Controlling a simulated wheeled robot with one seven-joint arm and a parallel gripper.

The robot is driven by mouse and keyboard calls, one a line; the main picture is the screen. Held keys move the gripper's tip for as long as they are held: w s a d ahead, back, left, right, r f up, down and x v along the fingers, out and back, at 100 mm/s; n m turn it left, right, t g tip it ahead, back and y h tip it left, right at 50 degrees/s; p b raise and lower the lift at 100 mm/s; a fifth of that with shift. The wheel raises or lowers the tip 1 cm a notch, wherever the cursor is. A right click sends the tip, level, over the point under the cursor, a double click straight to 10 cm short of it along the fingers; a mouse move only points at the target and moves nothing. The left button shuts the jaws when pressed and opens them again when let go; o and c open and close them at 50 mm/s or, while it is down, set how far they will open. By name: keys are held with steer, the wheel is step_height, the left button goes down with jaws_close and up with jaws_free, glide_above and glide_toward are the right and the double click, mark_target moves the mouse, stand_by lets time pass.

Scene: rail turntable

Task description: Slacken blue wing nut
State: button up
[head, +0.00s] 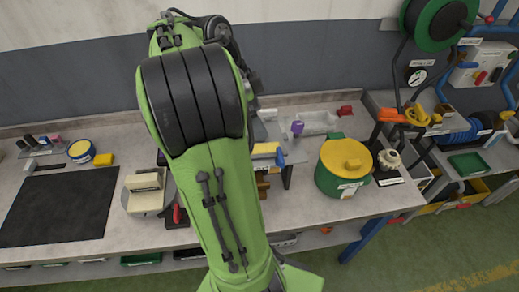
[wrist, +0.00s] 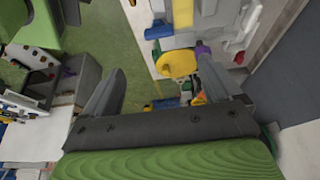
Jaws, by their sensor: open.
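A small blue piece (head: 280,157), which may be the blue wing nut, sits at the right end of a yellow bar (head: 264,149) beside my arm. It also shows in the wrist view (wrist: 158,31), beyond the fingertips, above and left of a round yellow lid (wrist: 176,64). Its wing shape is too small to make out. My gripper (wrist: 160,85) is open, with its two fingers wide apart and nothing visible held between them. In the head view my arm hides the gripper and part of the bench around the bar.
A green drum with a yellow lid (head: 346,157) stands right of the blue piece. A purple part (head: 297,128) and grey fitting lie behind. A black mat (head: 60,206) and a cream block (head: 147,188) are at left. Hoses and a reel (head: 440,20) are at right.

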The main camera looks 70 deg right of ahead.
mark_target(280, 154)
steer(key=b+x, duration=0.5)
steer(key=x, duration=1)
steer(key=shift+s+d+f, duration=0.1)
steer(key=shift+s+f, duration=0.1)
steer(key=shift+f, duration=0.05)
steer(key=c, duration=1.1)
steer(key=shift+o, duration=0.2)
